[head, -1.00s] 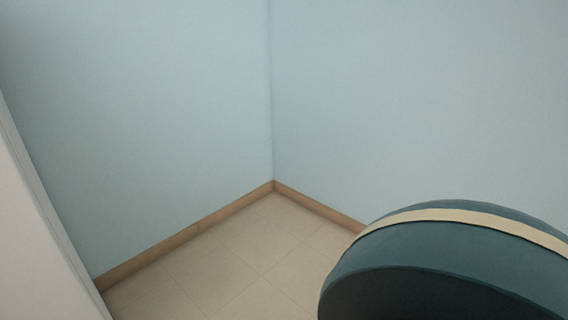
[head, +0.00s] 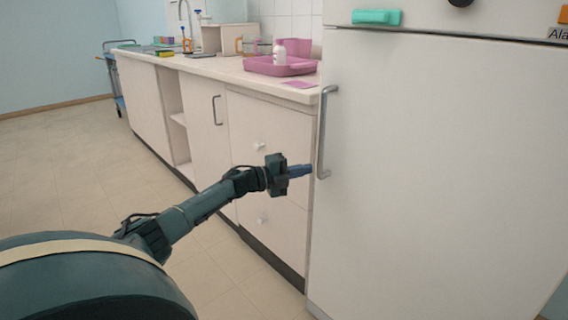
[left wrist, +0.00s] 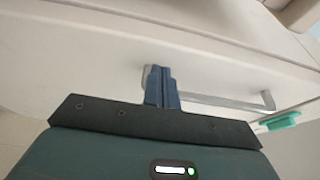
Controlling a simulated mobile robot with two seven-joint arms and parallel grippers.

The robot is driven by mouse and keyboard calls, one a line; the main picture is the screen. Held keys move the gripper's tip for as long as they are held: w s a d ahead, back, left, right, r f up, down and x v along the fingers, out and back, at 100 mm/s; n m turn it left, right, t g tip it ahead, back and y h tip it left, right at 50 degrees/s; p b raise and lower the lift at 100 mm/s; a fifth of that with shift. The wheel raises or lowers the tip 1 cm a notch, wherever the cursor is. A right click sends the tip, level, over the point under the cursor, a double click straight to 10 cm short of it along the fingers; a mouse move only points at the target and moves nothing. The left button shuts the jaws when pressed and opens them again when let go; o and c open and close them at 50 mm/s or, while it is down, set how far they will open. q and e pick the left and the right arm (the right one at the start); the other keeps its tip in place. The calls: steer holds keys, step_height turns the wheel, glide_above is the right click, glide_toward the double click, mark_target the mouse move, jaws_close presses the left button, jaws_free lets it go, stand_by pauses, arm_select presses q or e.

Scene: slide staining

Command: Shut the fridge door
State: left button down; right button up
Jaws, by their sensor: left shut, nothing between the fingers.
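The white fridge door (head: 430,170) fills the right of the head view, with a grey vertical handle (head: 323,130) along its left edge. The door looks flush with the part above it; a small gap at its edge I cannot rule out. My left gripper (head: 308,169) is shut and empty, its blue fingertips beside the handle's lower end. In the left wrist view the shut fingers (left wrist: 160,72) overlap one end of the handle (left wrist: 225,102) in front of the white door (left wrist: 90,50). Whether they touch it I cannot tell. My right gripper is not in view.
A blue cart (head: 116,85) stands farther back. The floor (head: 70,165) at left is clear.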

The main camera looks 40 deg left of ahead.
arm_select(q)
steer(key=s+a+b, duration=0.2)
steer(key=a+b, duration=0.2)
steer(key=a, duration=0.6)
steer(key=shift+s+a+f, duration=0.15)
steer(key=shift+s+f, duration=0.05)
steer(key=shift+s, duration=0.1)
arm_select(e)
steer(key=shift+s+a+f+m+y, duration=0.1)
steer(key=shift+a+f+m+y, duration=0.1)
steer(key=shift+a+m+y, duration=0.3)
arm_select(q)
steer(key=shift+s, duration=0.1)
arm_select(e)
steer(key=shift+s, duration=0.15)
